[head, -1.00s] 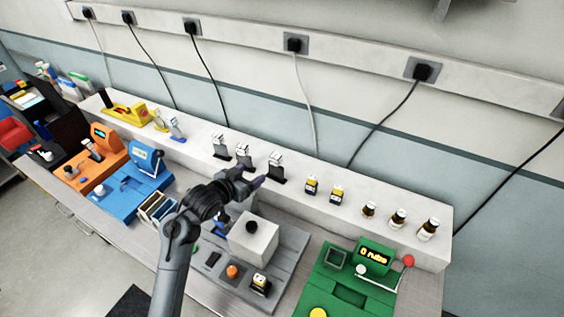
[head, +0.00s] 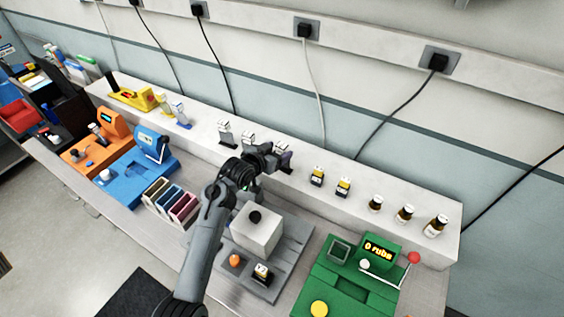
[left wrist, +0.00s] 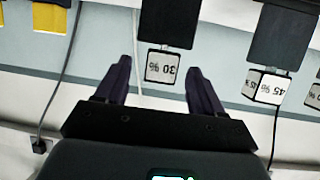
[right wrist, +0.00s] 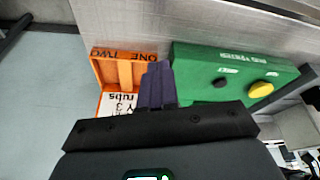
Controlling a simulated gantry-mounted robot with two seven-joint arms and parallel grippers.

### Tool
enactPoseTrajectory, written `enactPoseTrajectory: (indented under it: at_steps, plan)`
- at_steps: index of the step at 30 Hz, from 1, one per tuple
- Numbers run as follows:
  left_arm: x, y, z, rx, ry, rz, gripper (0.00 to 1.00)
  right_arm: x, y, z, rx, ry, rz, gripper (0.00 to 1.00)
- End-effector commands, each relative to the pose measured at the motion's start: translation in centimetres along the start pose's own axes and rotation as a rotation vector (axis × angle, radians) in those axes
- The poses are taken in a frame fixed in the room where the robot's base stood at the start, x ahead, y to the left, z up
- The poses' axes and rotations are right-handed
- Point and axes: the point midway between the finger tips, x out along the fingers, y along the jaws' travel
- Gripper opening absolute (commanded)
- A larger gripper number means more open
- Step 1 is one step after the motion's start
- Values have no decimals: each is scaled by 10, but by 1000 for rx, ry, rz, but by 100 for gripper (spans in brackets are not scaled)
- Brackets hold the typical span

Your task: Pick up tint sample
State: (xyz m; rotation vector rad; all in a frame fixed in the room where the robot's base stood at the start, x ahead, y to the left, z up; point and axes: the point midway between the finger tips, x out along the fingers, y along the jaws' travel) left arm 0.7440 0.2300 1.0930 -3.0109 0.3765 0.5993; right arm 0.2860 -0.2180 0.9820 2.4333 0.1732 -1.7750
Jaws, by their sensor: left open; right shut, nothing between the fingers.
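Several tint samples, dark panels with white percent labels, stand in a row on the white shelf. The rightmost (head: 284,148) is partly hidden by my left gripper (head: 277,160). In the left wrist view, which is upside down, this dark panel (left wrist: 167,22) bears a "30 %" label (left wrist: 161,67). The open fingers of the left gripper (left wrist: 158,68) stand on either side of the label, with gaps and no visible contact. A "45 %" sample (left wrist: 282,36) is beside it. My right gripper (right wrist: 157,84) is shut and empty in the right wrist view.
Yellow-labelled bottles (head: 317,176) and brown bottles (head: 405,214) stand right of the samples. Below are a white block (head: 257,235) and a green machine (head: 345,285). An orange tray (right wrist: 118,72) lies near my right gripper.

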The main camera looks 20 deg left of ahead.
Motion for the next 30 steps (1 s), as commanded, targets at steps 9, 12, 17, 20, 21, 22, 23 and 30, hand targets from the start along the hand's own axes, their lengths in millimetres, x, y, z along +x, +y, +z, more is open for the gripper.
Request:
enactPoseTrajectory:
  at_steps: [9,12,17,20,21,22,23,30]
  plan:
    - [25,-1,0,-1,1,-1,68,1,-1,-1,4,3,-3,0]
    - [26,-1,1,0,0,-1,68,1,-1,-1,4,3,-3,0]
    - [26,-1,1,0,0,-1,67,1,-1,-1,4,3,-3,0]
    - [26,-1,1,0,0,-1,51,1,0,-1,2,3,-1,0]
    - [26,-1,1,0,0,-1,45,1,0,-1,1,3,-1,0]
    - [26,-1,1,0,0,-1,40,1,0,-1,0,2,0,0]
    - [26,-1,1,0,0,-1,36,1,0,0,-1,2,1,0]
    - [26,-1,1,0,0,-1,0,1,2,0,-6,2,5,0]
